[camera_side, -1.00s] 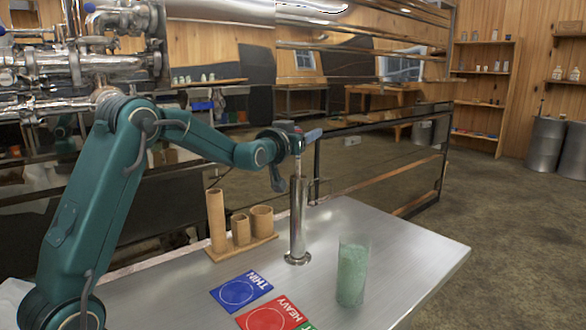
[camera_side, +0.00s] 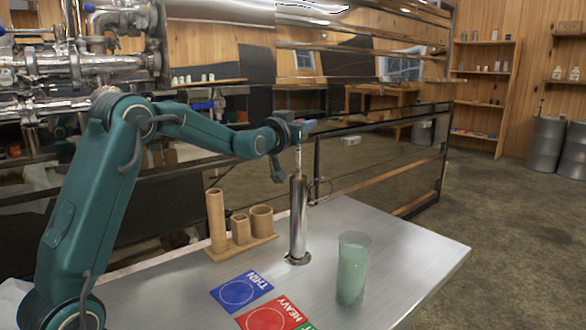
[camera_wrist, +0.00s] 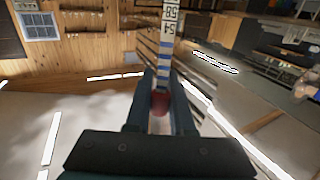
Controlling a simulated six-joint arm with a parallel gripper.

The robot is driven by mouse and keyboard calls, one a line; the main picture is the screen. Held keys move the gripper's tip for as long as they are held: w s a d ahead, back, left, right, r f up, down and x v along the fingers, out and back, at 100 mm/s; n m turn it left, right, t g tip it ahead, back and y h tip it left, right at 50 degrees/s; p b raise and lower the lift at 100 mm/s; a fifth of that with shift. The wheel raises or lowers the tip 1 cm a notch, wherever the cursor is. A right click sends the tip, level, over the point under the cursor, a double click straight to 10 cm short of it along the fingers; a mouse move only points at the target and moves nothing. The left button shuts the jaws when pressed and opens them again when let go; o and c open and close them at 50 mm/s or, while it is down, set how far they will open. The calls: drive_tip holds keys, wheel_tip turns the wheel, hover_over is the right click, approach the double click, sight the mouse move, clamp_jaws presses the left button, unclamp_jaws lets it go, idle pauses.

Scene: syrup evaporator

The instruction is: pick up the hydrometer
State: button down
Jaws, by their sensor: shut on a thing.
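The hydrometer (camera_side: 298,162) is upright. Its slim pale stem shows between my gripper (camera_side: 299,134) and the mouth of the tall metal cup (camera_side: 299,220) on the table; its lower part is hidden inside the cup. My gripper is shut on the hydrometer near its top, above the cup. In the wrist view, the numbered scale strip (camera_wrist: 168,35) with blue bands runs away from my gripper (camera_wrist: 160,105). A dark red part (camera_wrist: 160,103) sits between the fingers.
A glass of cloudy green liquid (camera_side: 352,270) stands right of the cup. A wooden rack with several tubes (camera_side: 240,240) stands to its left. Blue (camera_side: 240,291) and red (camera_side: 266,319) cards lie in front. The table's right side is clear.

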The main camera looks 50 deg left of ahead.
wheel_tip(320, 180, up, 10)
drive_tip(key=v, duration=1.8)
idle(0.4)
